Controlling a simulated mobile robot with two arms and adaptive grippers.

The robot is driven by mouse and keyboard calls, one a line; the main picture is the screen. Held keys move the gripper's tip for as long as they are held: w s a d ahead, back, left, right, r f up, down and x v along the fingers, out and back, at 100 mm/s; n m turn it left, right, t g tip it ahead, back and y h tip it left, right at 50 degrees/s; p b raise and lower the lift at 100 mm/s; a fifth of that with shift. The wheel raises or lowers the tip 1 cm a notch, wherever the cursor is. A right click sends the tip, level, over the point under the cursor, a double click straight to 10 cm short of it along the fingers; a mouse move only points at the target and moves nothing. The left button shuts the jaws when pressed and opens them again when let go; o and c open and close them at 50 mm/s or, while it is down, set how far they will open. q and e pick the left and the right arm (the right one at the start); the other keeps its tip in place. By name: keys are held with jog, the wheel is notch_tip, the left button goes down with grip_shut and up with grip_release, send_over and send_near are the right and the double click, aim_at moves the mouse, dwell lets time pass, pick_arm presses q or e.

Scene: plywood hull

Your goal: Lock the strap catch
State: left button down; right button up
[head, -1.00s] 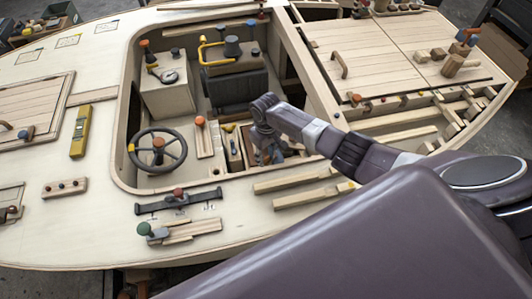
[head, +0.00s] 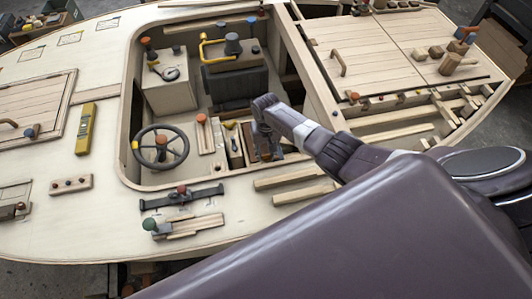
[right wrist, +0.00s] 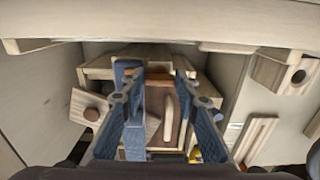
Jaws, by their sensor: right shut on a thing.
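My right gripper (head: 265,153) reaches down into the cockpit well, beside a small wooden bin. In the right wrist view its two blue-padded fingers (right wrist: 158,78) straddle a wooden piece with an orange-brown part (right wrist: 158,98) and are shut on it; its exact shape is partly hidden. A blue upright band (right wrist: 134,140) shows beside the left finger. My left gripper is out of view.
A steering wheel (head: 160,147) stands left of the gripper. A dark seat-like block (head: 236,87) is behind it. The well's wooden rim (head: 216,178) runs close in front. Two wooden bars (head: 290,178) lie under my right forearm.

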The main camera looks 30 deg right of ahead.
aim_at(266, 155)
jog(key=shift+w+r, duration=0.1)
jog(key=shift+w, duration=0.05)
jog(key=o, duration=0.9)
notch_tip(266, 155, up, 12)
dwell(0.7)
